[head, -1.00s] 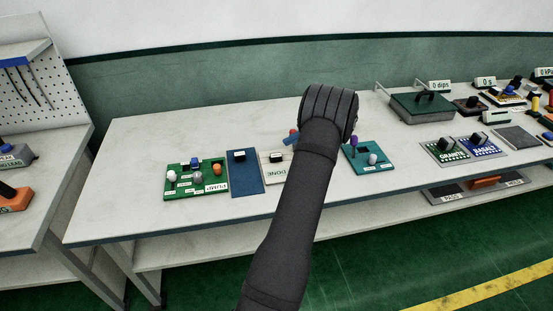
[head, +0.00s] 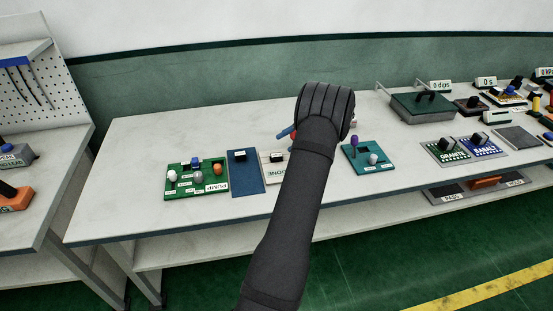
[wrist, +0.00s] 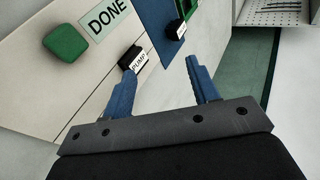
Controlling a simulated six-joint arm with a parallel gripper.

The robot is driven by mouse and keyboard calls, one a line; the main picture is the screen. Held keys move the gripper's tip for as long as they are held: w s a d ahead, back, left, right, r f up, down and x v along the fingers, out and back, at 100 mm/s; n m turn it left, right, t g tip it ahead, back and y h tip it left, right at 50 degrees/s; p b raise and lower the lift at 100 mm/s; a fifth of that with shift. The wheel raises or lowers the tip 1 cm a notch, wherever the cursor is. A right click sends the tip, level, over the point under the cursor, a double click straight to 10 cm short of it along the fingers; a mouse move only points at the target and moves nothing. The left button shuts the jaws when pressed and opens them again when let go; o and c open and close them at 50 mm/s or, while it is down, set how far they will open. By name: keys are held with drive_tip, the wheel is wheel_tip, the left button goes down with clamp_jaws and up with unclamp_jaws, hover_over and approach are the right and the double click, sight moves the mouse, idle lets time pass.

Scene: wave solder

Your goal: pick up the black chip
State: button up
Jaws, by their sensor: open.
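Two small black blocks show, each with a white label; I cannot tell which, if either, is the black chip. One (head: 277,157) is on the pale DONE tray (head: 272,181); in the wrist view this block (wrist: 131,57) has a label reading PUMP. The other (head: 239,155) is on the blue mat (head: 246,180) and also shows in the wrist view (wrist: 173,29). My gripper (wrist: 160,67) is open and empty. Its left finger's tip appears close to the PUMP block; contact is unclear. In the head view my arm hides most of the gripper.
A green block (wrist: 66,43) lies on the DONE tray. The green PUMP board (head: 194,193) with several coloured parts is at the left. A teal board (head: 366,167) stands right of my arm. The left bench end is clear.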

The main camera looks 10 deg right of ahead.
drive_tip(key=a+n+g+h, duration=0.3)
drive_tip(key=a+n+h, duration=0.1)
drive_tip(key=a+n, duration=0.25)
drive_tip(key=n+h, duration=1.1)
drive_tip(key=n, duration=0.3)
approach(276, 155)
drive_tip(key=x, duration=0.8)
drive_tip(key=shift+d+f, duration=0.2)
drive_tip(key=shift+f, duration=0.05)
clamp_jaws()
